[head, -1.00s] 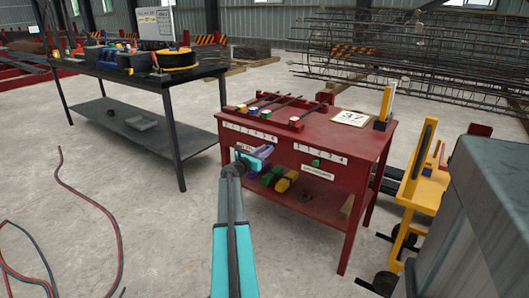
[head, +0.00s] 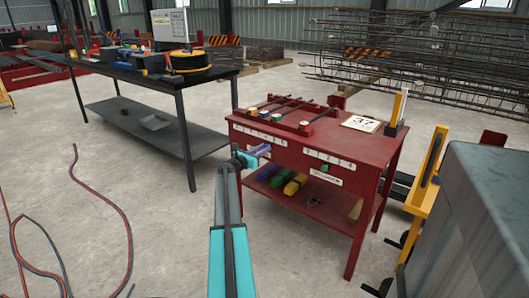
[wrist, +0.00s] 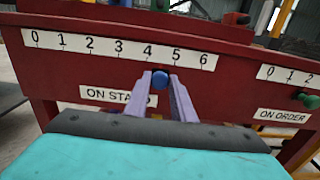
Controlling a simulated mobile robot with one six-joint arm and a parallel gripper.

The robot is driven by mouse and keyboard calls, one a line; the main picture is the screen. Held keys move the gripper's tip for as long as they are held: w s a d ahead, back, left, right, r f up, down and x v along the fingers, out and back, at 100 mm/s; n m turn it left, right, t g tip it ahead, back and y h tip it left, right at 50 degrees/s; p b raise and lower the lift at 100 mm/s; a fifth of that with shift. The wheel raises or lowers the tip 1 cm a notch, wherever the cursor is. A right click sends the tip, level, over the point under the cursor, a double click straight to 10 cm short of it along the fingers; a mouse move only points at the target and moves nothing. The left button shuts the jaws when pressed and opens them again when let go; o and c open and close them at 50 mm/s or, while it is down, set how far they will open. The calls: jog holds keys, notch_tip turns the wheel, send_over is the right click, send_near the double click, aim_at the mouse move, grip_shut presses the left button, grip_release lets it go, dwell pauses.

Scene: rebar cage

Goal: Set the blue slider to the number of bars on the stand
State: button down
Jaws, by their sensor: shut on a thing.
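The blue slider (wrist: 160,80) is a round knob on the red table's front panel, below a white 0–6 scale (wrist: 119,49). In the wrist view it shows between 4 and 5, nearer 4. My gripper (wrist: 167,88) is shut on it, with a purple finger on each side; in the head view the gripper (head: 262,152) hides it. An "ON STAND" label (wrist: 115,95) is below the scale, partly covered by a finger. Several dark bars with coloured ends lie on the red stand (head: 304,129) on the tabletop; their exact number is hard to tell.
A green knob (head: 325,168) is under a second scale (head: 330,159), at the "ON ORDER" label (wrist: 282,116). A card reading 37 (head: 362,123) lies on the tabletop. A black workbench (head: 185,85) stands left. Cables lie on the floor at left.

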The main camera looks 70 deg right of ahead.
jog(key=w, duration=0.3)
jog(key=shift+d, duration=0.4)
jog(key=c, duration=1.5)
grip_release()
